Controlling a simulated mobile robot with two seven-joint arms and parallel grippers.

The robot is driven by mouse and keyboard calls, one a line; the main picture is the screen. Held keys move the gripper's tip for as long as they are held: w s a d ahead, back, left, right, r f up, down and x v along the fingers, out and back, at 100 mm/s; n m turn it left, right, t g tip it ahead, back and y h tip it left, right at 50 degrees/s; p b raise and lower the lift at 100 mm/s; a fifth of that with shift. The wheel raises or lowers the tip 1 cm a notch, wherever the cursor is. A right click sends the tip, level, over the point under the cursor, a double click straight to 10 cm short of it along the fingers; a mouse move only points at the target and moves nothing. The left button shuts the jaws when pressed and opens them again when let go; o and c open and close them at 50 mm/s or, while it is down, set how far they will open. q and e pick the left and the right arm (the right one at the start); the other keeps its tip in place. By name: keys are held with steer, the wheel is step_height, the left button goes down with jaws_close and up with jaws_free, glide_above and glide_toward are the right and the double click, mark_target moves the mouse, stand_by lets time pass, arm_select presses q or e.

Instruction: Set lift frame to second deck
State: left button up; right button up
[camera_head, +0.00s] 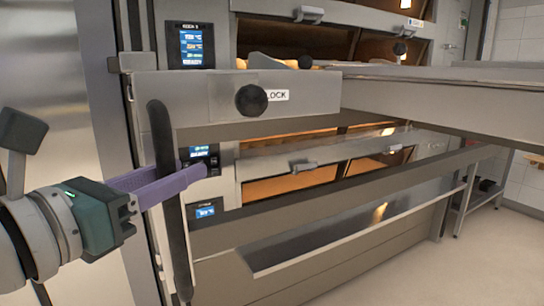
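The lift frame (205,97) is a grey metal carriage with a round black knob (251,99) beside a LOCK label. Its long rail (440,92) runs to the right, across the oven front just below the upper deck. A long black upright handle (160,130) stands at the frame's left end, slightly tilted. My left gripper (180,182) has purple fingers, one passing in front of the handle and one apparently behind it. The fingers look closed on its middle. The lower deck (290,184) shows beneath the frame, lit orange inside. My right gripper is out of view.
Oven control screens (191,47) show along the left of the decks. A lower shelf-like panel (350,235) juts out from the oven. A metal table (480,185) stands at the right. The floor (490,260) at the lower right is clear.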

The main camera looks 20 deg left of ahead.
arm_select(q)
steer(key=shift+w+d, duration=0.1)
steer(key=shift+w, duration=1.1)
jaws_close()
stand_by(0.6)
steer(key=shift+r+p, duration=0.5)
steer(key=shift+p, duration=0.25)
steer(key=shift+f, duration=0.1)
jaws_free()
